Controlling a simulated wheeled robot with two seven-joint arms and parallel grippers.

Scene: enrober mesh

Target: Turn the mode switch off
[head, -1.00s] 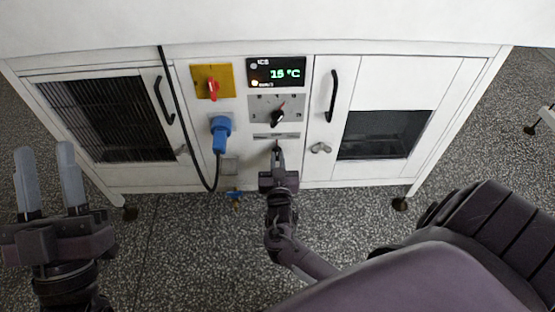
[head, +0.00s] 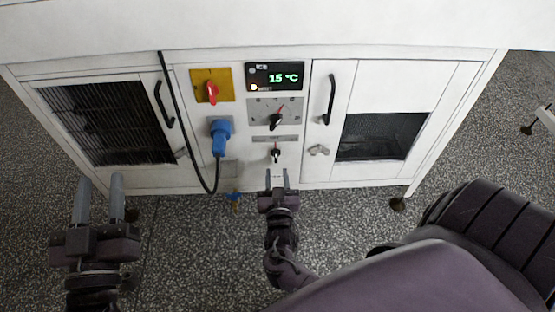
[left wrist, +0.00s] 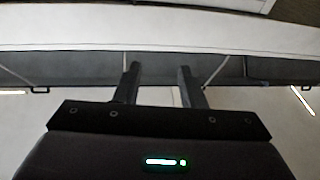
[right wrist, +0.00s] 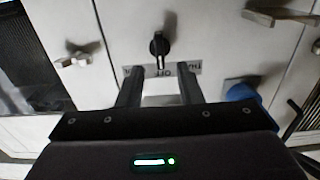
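The mode switch (head: 276,153) is a small black knob low on the white cabinet's middle panel, under a grey label strip (head: 275,138). In the right wrist view the switch (right wrist: 159,44) shows inverted, its white pointer line towards the strip's middle mark, which seems to read OFF. My right gripper (head: 277,174) is open and empty, just below and in front of the switch, apart from it. Its two fingers (right wrist: 160,88) show spread in the right wrist view. My left gripper (head: 100,188) is open and empty, low in front of the left grille door.
Above the switch are a larger black dial (head: 276,121) and a display (head: 275,77) reading 15 °C. A red rotary switch (head: 212,92) on yellow and a blue plug (head: 220,137) with a hanging black cable are to the left. Door handles (head: 331,98) stick out.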

